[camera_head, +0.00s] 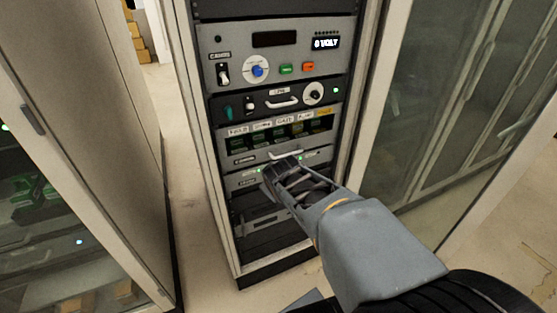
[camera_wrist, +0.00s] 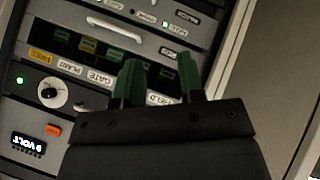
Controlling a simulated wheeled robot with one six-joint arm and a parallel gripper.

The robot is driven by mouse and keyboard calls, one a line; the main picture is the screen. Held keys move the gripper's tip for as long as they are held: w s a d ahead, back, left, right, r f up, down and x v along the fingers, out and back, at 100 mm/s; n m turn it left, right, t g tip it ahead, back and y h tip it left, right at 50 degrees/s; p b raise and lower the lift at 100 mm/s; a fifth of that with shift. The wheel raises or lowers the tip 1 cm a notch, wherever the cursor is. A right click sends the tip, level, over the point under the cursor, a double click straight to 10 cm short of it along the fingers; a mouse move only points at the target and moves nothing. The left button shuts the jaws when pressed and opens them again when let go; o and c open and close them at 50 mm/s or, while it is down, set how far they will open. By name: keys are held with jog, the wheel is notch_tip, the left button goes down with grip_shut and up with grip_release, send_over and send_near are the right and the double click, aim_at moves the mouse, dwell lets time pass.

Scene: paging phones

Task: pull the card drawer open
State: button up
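The card drawer (camera_head: 243,160) is a grey panel in the rack with a pale bar handle (camera_head: 286,154), below a row of labelled card slots. The wrist view shows it upside down, with the drawer front (camera_wrist: 70,22) and its handle (camera_wrist: 115,28). I cannot tell whether the drawer stands slightly out. My gripper (camera_head: 279,167) is close to the rack front, just below the handle in the head view. In the wrist view its green fingers (camera_wrist: 158,70) are apart with nothing between them. They look clear of the handle and overlap the card slots and labels.
Above the slots is a panel with another handle (camera_head: 283,103) and a round dial (camera_head: 313,93). A control panel with a blue knob (camera_head: 257,71) is higher. Glass cabinets stand left (camera_head: 75,240) and right (camera_head: 440,110). Pale floor (camera_head: 200,235) shows left of the rack.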

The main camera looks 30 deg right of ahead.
jog(key=w+d+f+n+t+h+b, duration=0.2)
jog(key=w+d+n+t+b, duration=0.15)
jog(key=d, duration=0.45)
jog(key=n+t+y+b, duration=0.3)
jog(key=n+t+y, duration=0.1)
jog(key=n, duration=0.6)
send_near(289, 155)
jog(key=x, duration=1)
jog(key=shift+w+d+f, duration=0.15)
jog(key=shift+w+d, duration=0.05)
jog(key=shift+d, duration=0.05)
jog(key=shift+c, duration=0.2)
grip_shut()
